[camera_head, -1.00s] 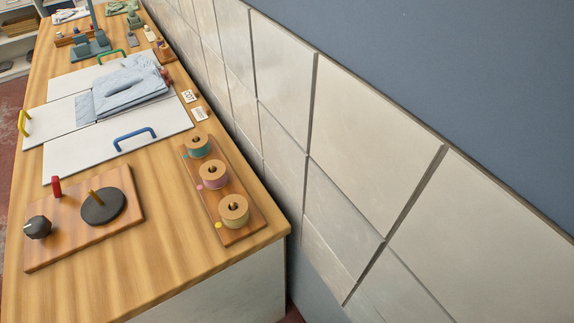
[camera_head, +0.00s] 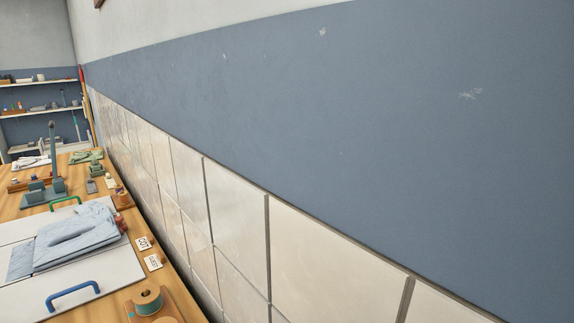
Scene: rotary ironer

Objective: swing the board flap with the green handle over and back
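The board's near flap (camera_head: 98,287) lies flat on the wooden table and carries a blue handle (camera_head: 73,292). A folded light blue cloth (camera_head: 75,238) lies on the middle of the board, its far edge close to the green handle. Neither of my grippers is in view.
A grey-green device (camera_head: 50,180) stands beyond the board. The tiled wall (camera_head: 237,225) borders the table's right side.

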